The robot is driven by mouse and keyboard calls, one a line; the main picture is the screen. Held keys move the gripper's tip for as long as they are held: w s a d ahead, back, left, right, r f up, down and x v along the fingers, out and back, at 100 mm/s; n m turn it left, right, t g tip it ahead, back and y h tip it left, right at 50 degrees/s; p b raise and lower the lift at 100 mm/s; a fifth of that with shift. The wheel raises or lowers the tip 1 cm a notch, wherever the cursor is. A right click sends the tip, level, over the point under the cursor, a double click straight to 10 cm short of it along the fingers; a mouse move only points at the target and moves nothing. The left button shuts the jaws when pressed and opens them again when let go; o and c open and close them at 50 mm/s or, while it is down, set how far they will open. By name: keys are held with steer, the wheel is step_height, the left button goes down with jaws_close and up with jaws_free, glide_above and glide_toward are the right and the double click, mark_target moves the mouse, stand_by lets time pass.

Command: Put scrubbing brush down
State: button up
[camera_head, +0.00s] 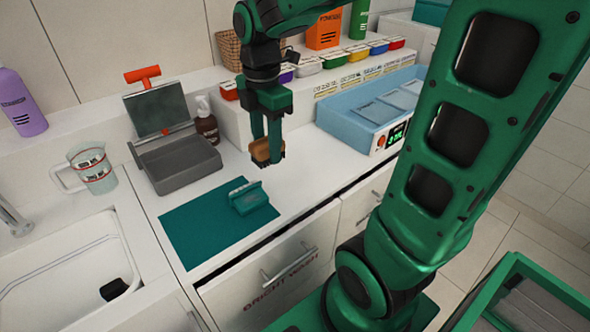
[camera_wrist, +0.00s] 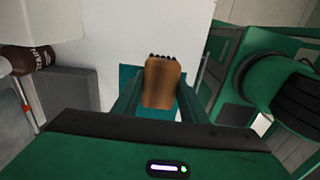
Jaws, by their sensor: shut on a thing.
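The scrubbing brush (camera_head: 262,151) has a brown wooden back and dark bristles. My gripper (camera_head: 267,150) is shut on it and holds it above the white counter, just behind and right of the teal mat. In the wrist view the brush (camera_wrist: 161,83) sits between the two fingers of my gripper (camera_wrist: 160,95), with its dark bristles at the far end. The teal mat (camera_head: 205,228) lies flat on the counter, and a teal-green object with a pale strip (camera_head: 253,199) rests on its right part.
A grey tray with a raised panel (camera_head: 178,165) stands behind the mat. A brown bottle (camera_head: 206,124) is beside it. A light blue machine (camera_head: 343,117) stands right of my gripper. A measuring jug (camera_head: 93,170) and sink (camera_head: 70,258) are at the left. Bare counter lies around the mat's right side.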

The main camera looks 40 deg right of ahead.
steer(key=w+d+f, duration=0.1)
steer(key=d+f, duration=0.1)
steer(key=d, duration=0.1)
steer(key=w+d+f, duration=0.1)
steer(key=d+f, duration=0.1)
steer(key=d, duration=0.2)
steer(key=w+d+f, duration=0.1)
steer(key=d+f, duration=0.2)
steer(key=d, duration=0.1)
steer(key=shift+d, duration=0.2)
steer(key=shift+f, duration=2.05)
steer(key=o, duration=0.9)
steer(key=shift+o, duration=0.2)
